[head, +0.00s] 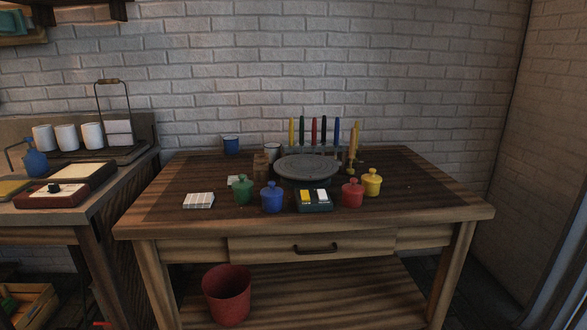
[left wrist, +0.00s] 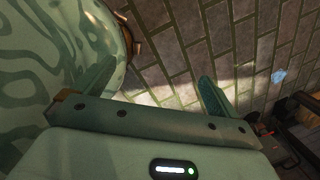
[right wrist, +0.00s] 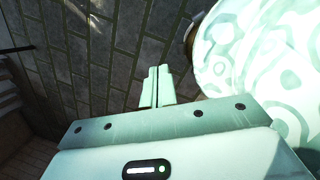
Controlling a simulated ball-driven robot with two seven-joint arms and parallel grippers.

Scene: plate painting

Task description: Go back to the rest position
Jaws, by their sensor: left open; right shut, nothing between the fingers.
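My left gripper (left wrist: 155,88) shows in the left wrist view, with its two fingers spread wide and nothing between them. Stone floor lies beyond it. My right gripper (right wrist: 157,82) shows in the right wrist view, with its two fingers together and nothing held. It also points toward the stone floor. Neither gripper nor arm is in the head view. Both grippers are away from the wooden table (head: 420,205) and the things on it.
A side bench (head: 105,190) stands left.

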